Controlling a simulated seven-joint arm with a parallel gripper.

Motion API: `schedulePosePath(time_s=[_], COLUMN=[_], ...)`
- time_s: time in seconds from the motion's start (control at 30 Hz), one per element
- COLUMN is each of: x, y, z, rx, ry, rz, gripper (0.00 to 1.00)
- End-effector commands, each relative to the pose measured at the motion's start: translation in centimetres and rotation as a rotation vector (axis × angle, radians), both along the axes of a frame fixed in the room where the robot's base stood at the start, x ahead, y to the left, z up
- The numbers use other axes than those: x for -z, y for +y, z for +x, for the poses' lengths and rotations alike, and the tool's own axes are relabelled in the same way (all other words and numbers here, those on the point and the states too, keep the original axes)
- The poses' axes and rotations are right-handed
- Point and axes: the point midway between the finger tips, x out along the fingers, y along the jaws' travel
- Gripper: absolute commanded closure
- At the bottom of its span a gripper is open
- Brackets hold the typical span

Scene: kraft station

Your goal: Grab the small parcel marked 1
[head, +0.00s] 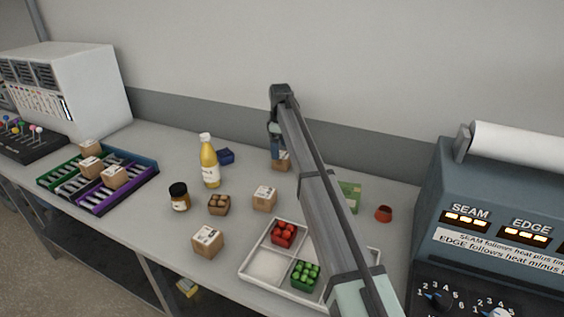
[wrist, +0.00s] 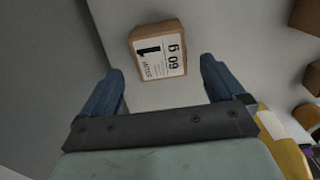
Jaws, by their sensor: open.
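The small parcel marked 1 (wrist: 158,50) is a brown box with a white label in the wrist view, reading "STOP 1" and "60 9". It lies ahead of my gripper (wrist: 160,85), roughly centred between the two blue fingers, which are open and apart from it. In the head view, my gripper (head: 275,133) hangs at the back of the table, near the wall. A brown parcel (head: 282,161) shows just below it, partly hidden by the gripper; its label is too small to read there.
Other parcels stand on the table (head: 145,215), one at the middle (head: 264,198) and one in front (head: 208,242). A yellow bottle (head: 209,165), a brown jar (head: 179,197) and a blue item (head: 226,156) stand left. A white tray (head: 262,270) lies under my arm.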

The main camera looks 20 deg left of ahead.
Motion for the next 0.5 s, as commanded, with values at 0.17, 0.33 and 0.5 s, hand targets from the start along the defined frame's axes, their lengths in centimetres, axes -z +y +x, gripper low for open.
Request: schedulePosePath(time_s=[0.17,0.33,0.5], x=[1.1,3.3,4.9], y=[-0.4,-0.9,-0.8], z=[-0.1,-0.2,-0.1], rx=[0.000,0.000,0.000], ry=[0.001,0.001,0.000], rz=[-0.001,0.000,0.000], gripper=[0.04,0.04,0.04])
